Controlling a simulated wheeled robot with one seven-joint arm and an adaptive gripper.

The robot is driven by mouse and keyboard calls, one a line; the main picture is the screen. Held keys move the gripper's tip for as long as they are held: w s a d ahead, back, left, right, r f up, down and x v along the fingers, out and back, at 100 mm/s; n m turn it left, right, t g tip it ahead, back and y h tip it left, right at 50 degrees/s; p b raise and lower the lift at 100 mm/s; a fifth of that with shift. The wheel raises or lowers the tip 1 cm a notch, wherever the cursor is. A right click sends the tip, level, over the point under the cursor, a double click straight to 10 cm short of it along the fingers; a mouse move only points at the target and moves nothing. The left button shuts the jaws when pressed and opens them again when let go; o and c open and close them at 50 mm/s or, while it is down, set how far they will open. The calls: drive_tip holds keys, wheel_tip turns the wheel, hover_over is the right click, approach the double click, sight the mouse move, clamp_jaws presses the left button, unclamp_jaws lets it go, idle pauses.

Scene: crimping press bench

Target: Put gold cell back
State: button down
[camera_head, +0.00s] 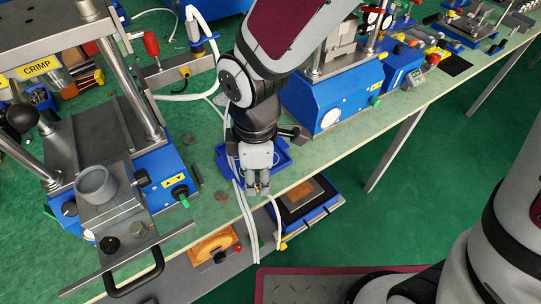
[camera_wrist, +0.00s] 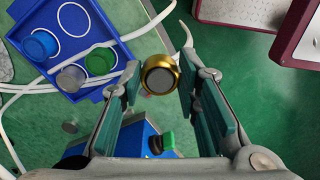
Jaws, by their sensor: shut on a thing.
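My gripper (camera_wrist: 161,72) is shut on the gold cell (camera_wrist: 160,79), a short cylinder with a gold rim and grey face, held at the fingertips. In the head view my gripper (camera_head: 258,187) hangs at the table's front edge, and the cell is too small to make out clearly. The blue tray (camera_head: 285,160) lies just behind it. In the wrist view the tray (camera_wrist: 112,28) is at upper left, apart from the cell. It holds a blue cell (camera_wrist: 40,45), a grey cell (camera_wrist: 71,78) and a green cell (camera_wrist: 100,61). A white ring outline in it is empty.
The crimp press (camera_head: 150,165) with a grey cup (camera_head: 95,184) on its front plate stands left. Another blue press (camera_head: 330,100) stands right. White hoses (camera_head: 240,190) run beside the tray and over the table edge. A black-framed tray (camera_head: 305,200) sits lower, below the edge.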

drive_tip(key=w+d+f+n+b, duration=0.1)
drive_tip(key=w, duration=0.3)
drive_tip(key=w+f+n+b, duration=0.1)
drive_tip(key=w, duration=0.3)
drive_tip(key=w+d+f+b, duration=0.1)
drive_tip(key=w+f, duration=0.1)
drive_tip(key=w, duration=0.2)
drive_tip(key=shift+w+d+n, duration=0.2)
drive_tip(key=shift+d+n, duration=0.15)
drive_tip(key=shift+n, duration=0.05)
drive_tip(key=shift+f+b, duration=0.3)
drive_tip(key=shift+f, duration=1.45)
drive_tip(key=shift+f, duration=0.15)
drive_tip(key=c, duration=1.2)
unclamp_jaws()
